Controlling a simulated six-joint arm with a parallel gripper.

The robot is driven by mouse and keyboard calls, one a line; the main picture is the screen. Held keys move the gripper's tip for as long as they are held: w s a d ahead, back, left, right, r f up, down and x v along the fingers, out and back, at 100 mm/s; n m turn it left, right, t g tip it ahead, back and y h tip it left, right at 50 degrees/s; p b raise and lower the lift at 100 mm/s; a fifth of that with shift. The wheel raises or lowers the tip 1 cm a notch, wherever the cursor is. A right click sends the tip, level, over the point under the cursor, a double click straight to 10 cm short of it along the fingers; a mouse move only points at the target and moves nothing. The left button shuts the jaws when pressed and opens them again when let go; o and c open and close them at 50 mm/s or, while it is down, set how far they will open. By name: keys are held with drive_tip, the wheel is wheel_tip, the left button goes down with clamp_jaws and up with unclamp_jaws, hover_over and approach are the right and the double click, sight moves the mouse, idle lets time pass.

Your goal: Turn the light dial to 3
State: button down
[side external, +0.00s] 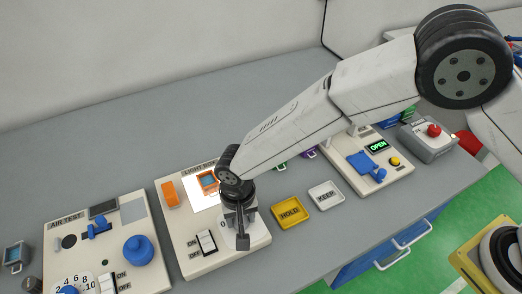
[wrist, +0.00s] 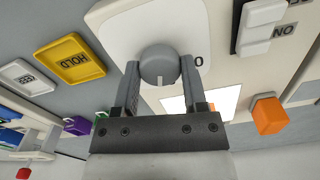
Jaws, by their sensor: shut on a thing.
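The light dial (wrist: 158,62) is a round grey knob on a white plate (wrist: 112,32). In the wrist view the fingers of my gripper (wrist: 159,76) are on either side of it, shut on it. A short pale mark on the knob points down toward my gripper in that view, and a "0" is printed to the right of the knob. Other numbers are not visible. In the side view my gripper (side external: 239,222) points down at the light box board (side external: 254,240) and hides most of the dial.
The light box board also has an ON/OFF switch (side external: 206,242), an orange block (side external: 169,194) and a lit white panel (wrist: 222,100). To its right are a yellow HOLD tray (side external: 290,225) and a white KEEP tray (side external: 326,206). The AIR TEST board (side external: 68,245) stands left.

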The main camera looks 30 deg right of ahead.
drive_tip(key=shift+m, duration=1.1)
drive_tip(key=shift+c, duration=0.7)
unclamp_jaws()
drive_tip(key=shift+r, duration=0.1)
drive_tip(key=shift+r, duration=3.85)
drive_tip(key=shift+d, duration=0.1)
